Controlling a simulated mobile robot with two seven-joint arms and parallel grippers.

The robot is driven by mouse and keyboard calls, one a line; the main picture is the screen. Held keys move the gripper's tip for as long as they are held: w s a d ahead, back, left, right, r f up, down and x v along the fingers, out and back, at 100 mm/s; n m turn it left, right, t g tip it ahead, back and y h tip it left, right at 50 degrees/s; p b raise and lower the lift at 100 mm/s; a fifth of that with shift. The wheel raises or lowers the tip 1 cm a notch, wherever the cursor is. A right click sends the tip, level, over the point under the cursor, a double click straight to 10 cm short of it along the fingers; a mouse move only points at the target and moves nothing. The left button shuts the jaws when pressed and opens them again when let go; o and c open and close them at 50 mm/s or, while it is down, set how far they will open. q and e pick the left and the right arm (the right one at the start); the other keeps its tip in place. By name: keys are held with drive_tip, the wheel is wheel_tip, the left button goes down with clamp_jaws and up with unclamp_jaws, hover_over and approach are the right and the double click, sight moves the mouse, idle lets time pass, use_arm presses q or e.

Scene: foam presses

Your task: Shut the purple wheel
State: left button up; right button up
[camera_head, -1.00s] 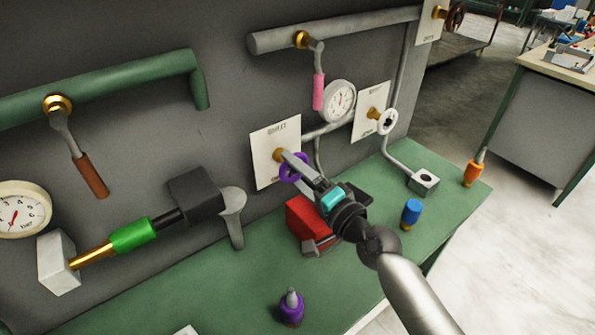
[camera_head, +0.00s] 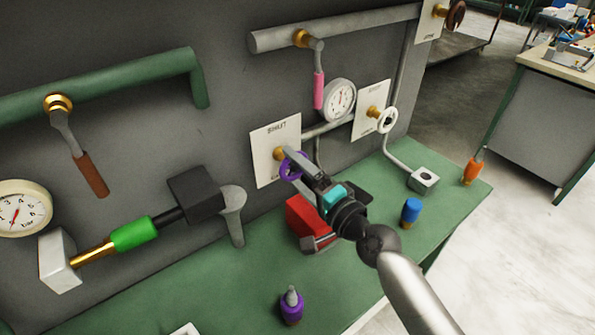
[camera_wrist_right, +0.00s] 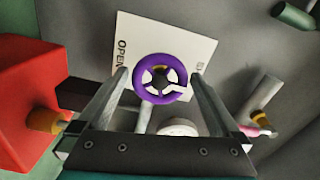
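The purple wheel (camera_head: 288,177) sits on a brass stem in front of a white labelled plate (camera_head: 268,141) on the grey wall. My right gripper (camera_head: 291,161) is at the wheel, with a grey finger partly covering it in the head view. In the right wrist view the purple wheel (camera_wrist_right: 138,82) lies between the two fingers of my right gripper (camera_wrist_right: 158,72), which are spread wider than the wheel. The right fingertip looks close to the rim; contact cannot be told. The word OPEN shows on the plate. My left gripper is not in view.
A red block (camera_head: 305,219) stands on the green bench (camera_head: 200,285) below my right gripper. A white wheel (camera_head: 387,120) and a gauge (camera_head: 340,100) are to the right. A pink-handled lever (camera_head: 318,90) hangs above. A purple-sleeved piece (camera_head: 291,306) and a blue one (camera_head: 411,211) stand on the bench.

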drive_tip(key=b+v, duration=0.2)
drive_tip(key=v, duration=1.3)
drive_tip(key=shift+b, duration=0.35)
drive_tip(key=shift+s+d, duration=0.1)
drive_tip(key=shift+s, duration=0.05)
